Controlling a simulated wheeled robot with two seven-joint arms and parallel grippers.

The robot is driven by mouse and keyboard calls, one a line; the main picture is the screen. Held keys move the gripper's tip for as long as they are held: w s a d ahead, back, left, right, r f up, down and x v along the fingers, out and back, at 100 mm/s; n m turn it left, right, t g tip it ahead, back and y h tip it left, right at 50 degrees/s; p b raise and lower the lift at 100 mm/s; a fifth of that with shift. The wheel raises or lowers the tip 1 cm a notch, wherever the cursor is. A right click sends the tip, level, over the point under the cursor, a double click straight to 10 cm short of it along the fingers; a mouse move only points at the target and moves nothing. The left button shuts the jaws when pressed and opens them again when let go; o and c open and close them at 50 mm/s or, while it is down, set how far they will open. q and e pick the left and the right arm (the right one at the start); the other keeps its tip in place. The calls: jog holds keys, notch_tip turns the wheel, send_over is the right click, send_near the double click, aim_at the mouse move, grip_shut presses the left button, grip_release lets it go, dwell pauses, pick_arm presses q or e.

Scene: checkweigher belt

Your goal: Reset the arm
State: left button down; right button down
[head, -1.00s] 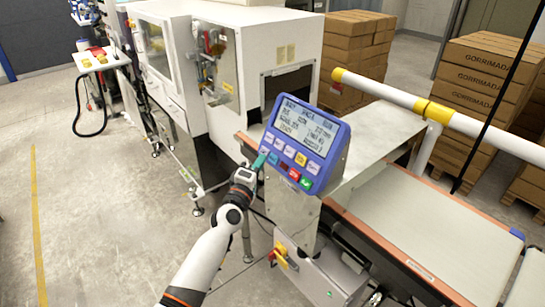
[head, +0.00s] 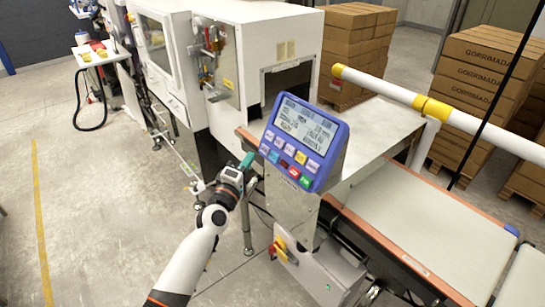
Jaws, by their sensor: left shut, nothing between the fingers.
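My left arm comes in from the bottom of the head view. My left gripper (head: 248,160) has teal fingertips and is shut and empty. It is just left of the blue control panel (head: 338,145), apart from its lower row of coloured buttons as far as I can see. The panel has a lit grey screen (head: 305,122) with text too small to read surely. My right gripper is not in view.
The checkweigher belt (head: 430,220) runs to the lower right of the panel. A white pipe guard (head: 480,125) with yellow bands crosses above it. A white machine (head: 250,30) stands behind. Stacked cartons (head: 485,70) are at the back right. Open floor (head: 90,220) lies to the left.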

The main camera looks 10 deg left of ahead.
pick_arm(q)
jog(key=s+f+m+g+b, duration=0.1)
jog(key=s+f+m+g, duration=0.35)
jog(key=f, duration=0.85)
jog(key=s+f+m+g+y+b, duration=0.15)
jog(key=s+f, duration=0.55)
jog(key=f, duration=0.7)
jog(key=s+f+m+g, duration=0.25)
jog(key=s+f, duration=0.35)
jog(key=f, duration=0.7)
jog(key=s+f+m+g+b, duration=0.1)
jog(key=s+f+m+g, duration=0.2)
jog(key=s+f, duration=0.4)
jog(key=s+a+f+m+g+y, duration=0.1)
jog(key=s+f, duration=0.6)
jog(key=s, duration=1.3)
jog(key=s+a+f+m+g+b, duration=0.1)
jog(key=s+f+m+g, duration=0.3)
jog(key=s, duration=0.9)
notch_tip(320, 180, down, 4)
jog(key=shift+s+a+m+g+b, duration=0.15)
jog(key=shift+m+g+b, duration=0.2)
jog(key=shift+g, duration=0.7)
jog(key=shift+y, duration=0.25)
